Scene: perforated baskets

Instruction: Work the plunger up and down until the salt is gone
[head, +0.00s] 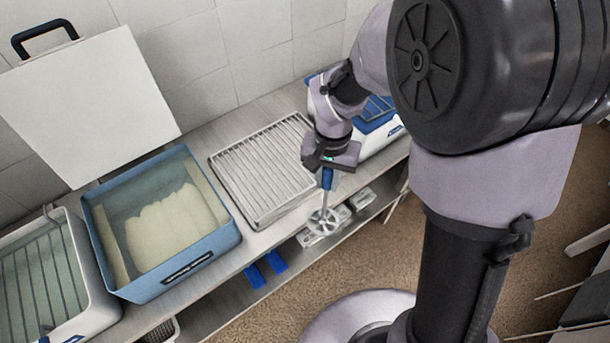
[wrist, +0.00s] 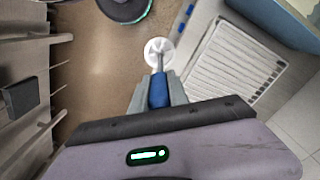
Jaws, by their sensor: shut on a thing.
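My gripper (head: 327,168) is shut on the blue handle of the plunger (head: 322,220). The plunger hangs down with its pale perforated disc at the bottom, and the disc also shows beyond my fingers (wrist: 158,95) in the wrist view. There the disc appears against the brown floor, just off the counter's front edge. The blue tub (head: 226,236) stands on the counter to the left, open, with clear liquid. A broad pale heap of salt (head: 175,225) lies in it. The plunger is apart from the tub, to its right.
A wire draining rack (head: 262,170) lies on the counter between tub and plunger. A white basin with a rack (head: 95,295) stands at far left. A white lid with a dark handle (head: 90,105) leans on the wall. A blue-and-white box (head: 375,135) stands behind my gripper.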

